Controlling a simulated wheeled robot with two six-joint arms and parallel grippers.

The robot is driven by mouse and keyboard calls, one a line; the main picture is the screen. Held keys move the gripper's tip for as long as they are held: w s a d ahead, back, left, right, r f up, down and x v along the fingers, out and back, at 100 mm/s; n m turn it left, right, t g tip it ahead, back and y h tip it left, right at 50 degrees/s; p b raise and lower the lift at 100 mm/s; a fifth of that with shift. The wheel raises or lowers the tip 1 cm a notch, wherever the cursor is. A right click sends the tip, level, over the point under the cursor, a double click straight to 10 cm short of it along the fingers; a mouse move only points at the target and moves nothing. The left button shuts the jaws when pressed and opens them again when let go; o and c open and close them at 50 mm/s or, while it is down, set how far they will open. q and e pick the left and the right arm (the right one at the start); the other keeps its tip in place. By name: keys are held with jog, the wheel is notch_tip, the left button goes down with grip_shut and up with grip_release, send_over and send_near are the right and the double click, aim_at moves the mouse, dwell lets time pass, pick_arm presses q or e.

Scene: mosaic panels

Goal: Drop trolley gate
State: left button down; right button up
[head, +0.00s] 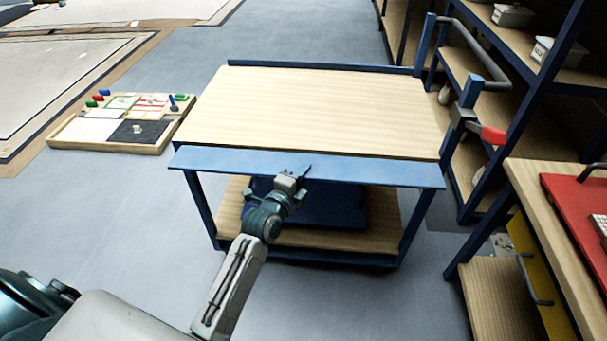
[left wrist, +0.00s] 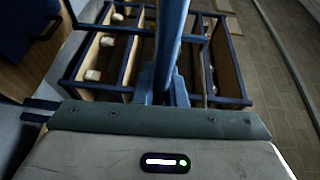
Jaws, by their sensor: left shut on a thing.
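The trolley (head: 310,105) stands ahead in the head view, with a pale wooden top and a blue frame. Its gate is a long blue bar (head: 390,173) across the near edge, lying at about the height of the top. My left gripper (head: 302,173) is shut on the gate near its middle. In the left wrist view the blue gate (left wrist: 172,35) runs up and away from between the fingers (left wrist: 163,88). A red lever (head: 492,134) sits at the trolley's right side, by the grey push handle (head: 485,50). My right gripper is not in view.
A blue box (head: 330,207) is on the trolley's lower shelf. Tall shelving (head: 540,85) stands close on the right, and a bench with a red panel (head: 575,205) at near right. A wooden tray (head: 75,133) lies at left. Grey floor (head: 310,40) is open behind.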

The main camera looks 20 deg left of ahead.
pick_arm(q)
jog(key=c, duration=1.5)
grip_release()
jog(key=s, duration=0.3)
jog(key=s+a, duration=0.1)
jog(key=s, duration=0.6)
jog(key=shift+s+a+r, duration=0.15)
jog(key=shift+s+r, duration=0.1)
jog(key=shift+s, duration=0.1)
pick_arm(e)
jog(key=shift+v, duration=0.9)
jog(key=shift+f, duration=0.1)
